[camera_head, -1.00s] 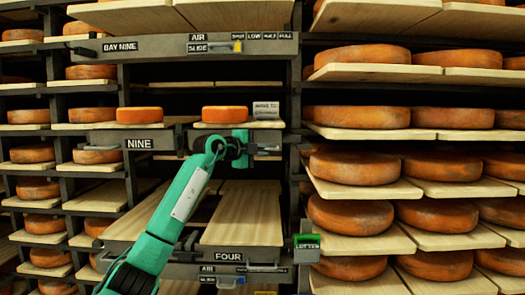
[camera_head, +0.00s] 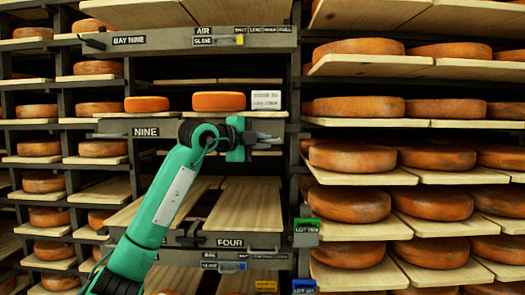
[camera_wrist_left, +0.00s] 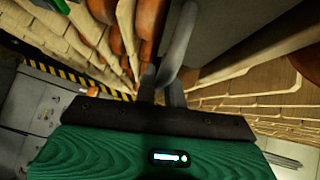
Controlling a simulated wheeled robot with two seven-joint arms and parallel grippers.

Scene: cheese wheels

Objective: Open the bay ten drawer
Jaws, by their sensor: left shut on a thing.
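My left gripper (camera_head: 270,140) is at the right end of the grey drawer front marked NINE (camera_head: 145,132). It is shut on a grey handle, which shows as a curved bar between the fingers in the left wrist view (camera_wrist_left: 178,48). The fingers hide part of the handle in the head view. The larger bay front above reads BAY NINE (camera_head: 129,40). I cannot read a bay ten label on either front. My right gripper is not in view.
Two orange cheese wheels, a left one (camera_head: 147,104) and a right one (camera_head: 218,101), stand above the NINE front beside a pale sign (camera_head: 267,100). Below is a front marked FOUR (camera_head: 230,242) with bare boards. Loaded cheese shelves (camera_head: 365,177) line the right side.

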